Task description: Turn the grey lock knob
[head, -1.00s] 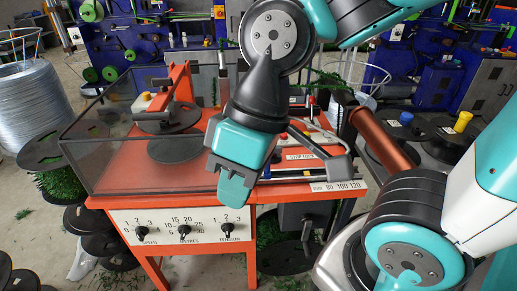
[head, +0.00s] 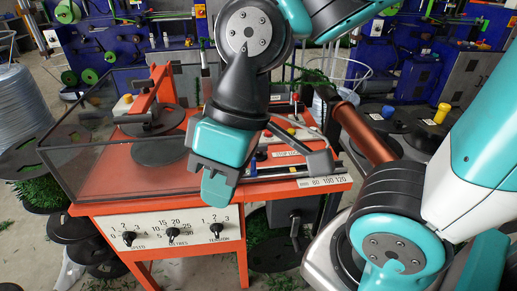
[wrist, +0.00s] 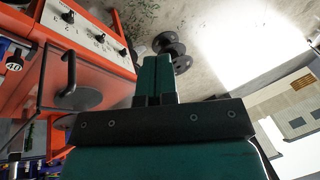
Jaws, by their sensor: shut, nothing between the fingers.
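My gripper (head: 216,190), teal with dark grey parts, is shut and empty. It hangs in front of the orange machine (head: 95,208), close to its front top edge. A "STOP LOCK" label (head: 287,154) is on the machine top to the right of my gripper. A grey angled part (head: 318,162) stands beside that label; I cannot tell whether it is the lock knob. In the wrist view my closed fingers (wrist: 154,72) point past the machine's front, with nothing between them.
A clear-walled guard (head: 100,170) covers the machine's left side. Black dials for speed, metres and tension sit on the white front panel (head: 190,223). A brown-red cylinder (head: 362,132) is right of the machine. Black spools (head: 75,232) stand on the floor at left.

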